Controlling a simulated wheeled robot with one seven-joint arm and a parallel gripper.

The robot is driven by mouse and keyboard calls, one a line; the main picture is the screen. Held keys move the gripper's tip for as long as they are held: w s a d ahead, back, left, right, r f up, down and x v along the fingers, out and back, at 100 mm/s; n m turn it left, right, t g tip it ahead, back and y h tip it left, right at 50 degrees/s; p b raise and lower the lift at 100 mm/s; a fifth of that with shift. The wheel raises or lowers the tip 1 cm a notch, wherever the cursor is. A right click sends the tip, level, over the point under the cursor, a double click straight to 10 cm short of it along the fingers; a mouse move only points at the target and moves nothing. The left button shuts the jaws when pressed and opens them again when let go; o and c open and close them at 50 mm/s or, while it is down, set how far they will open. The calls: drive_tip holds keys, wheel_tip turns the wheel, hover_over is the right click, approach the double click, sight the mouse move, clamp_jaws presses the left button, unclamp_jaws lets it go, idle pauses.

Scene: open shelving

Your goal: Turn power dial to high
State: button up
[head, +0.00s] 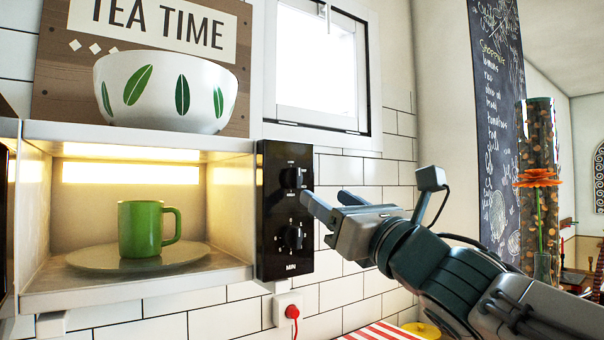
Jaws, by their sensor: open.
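The black control panel (267,255) is on the right front of an open, lit microwave. It has two black knobs: an upper dial (292,177) and a lower dial (292,237). The lettering is too small to read surely, except what looks like "MIN" at the bottom, so I cannot tell which setting the upper dial points to. My gripper (326,197) comes in from the right with its two fingers apart and nothing between them. Its nearer fingertip is just right of and slightly below the upper dial. I cannot tell whether it touches.
A green mug (140,230) stands on a plate (90,260) inside the microwave. A leaf-patterned bowl (150,90) sits on top. A socket with a red plug (291,312) is below the panel. A red-striped cloth (380,331) lies below my arm.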

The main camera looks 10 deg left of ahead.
sight(299, 179)
drive_tip(key=p+x, duration=0.3)
drive_tip(key=x, duration=0.5)
drive_tip(key=shift+w+a, duration=0.15)
drive_tip(key=shift+w, duration=0.05)
drive_tip(key=c, duration=1)
